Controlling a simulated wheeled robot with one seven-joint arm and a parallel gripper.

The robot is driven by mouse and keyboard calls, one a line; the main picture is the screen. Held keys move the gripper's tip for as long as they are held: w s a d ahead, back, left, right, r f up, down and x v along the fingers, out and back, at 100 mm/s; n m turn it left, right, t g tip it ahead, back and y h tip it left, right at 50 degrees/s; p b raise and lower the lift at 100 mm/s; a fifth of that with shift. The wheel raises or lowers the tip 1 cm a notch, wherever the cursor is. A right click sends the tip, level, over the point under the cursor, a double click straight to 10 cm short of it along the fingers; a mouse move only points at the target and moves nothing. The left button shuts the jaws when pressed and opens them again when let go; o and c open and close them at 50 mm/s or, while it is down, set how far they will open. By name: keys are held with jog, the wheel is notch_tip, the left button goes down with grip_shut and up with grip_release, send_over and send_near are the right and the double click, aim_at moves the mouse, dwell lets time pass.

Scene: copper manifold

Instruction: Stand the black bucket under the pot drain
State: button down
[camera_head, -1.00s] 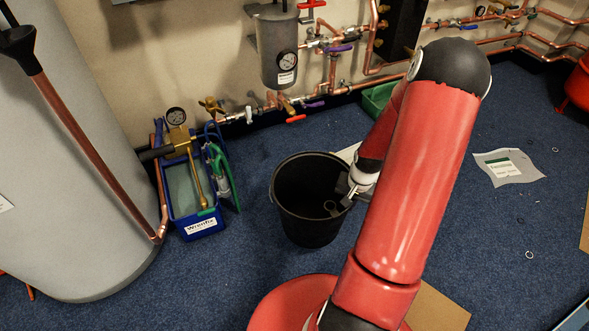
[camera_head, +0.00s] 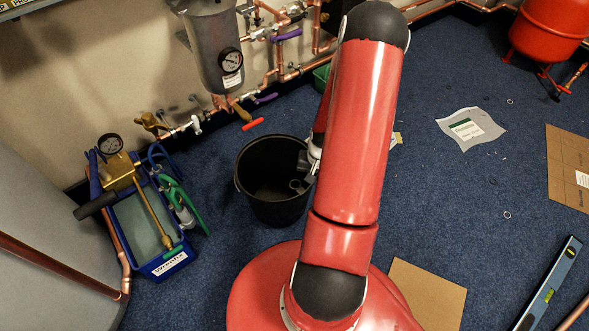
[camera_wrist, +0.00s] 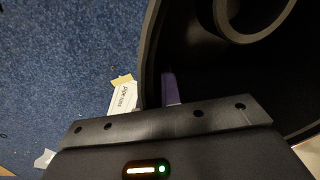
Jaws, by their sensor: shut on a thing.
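The black bucket (camera_head: 262,190) is upright, in front of and a little right of the grey pot (camera_head: 212,50) on the wall. The pot's drain, a brass valve with a red-tipped handle (camera_head: 240,112), hangs behind the bucket, not over its mouth. My gripper (camera_head: 304,167) is shut on the bucket's right rim; my red arm partly hides it. In the wrist view my gripper (camera_wrist: 168,95) meets the bucket wall (camera_wrist: 152,50), with the dark inside to the right. A ring-shaped part (camera_wrist: 262,25) shows inside. I cannot tell whether the bucket is clear of the floor.
A blue crate (camera_head: 165,262) with a brass pump stands left of the bucket. Copper pipes and valves (camera_head: 275,75) run along the wall. A red tank (camera_head: 550,30), paper sheet (camera_head: 470,128), cardboard (camera_head: 428,292) and level (camera_head: 552,282) are at right. Blue carpet between is mostly clear.

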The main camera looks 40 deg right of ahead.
jog(key=w+f+b, duration=0.1)
jog(key=w+f, duration=0.2)
jog(key=w, duration=0.5)
jog(key=shift+a+f, duration=0.15)
jog(key=shift+f, duration=0.15)
jog(key=shift+f, duration=0.15)
jog(key=c, duration=1.6)
grip_release()
jog(key=shift+s, duration=0.1)
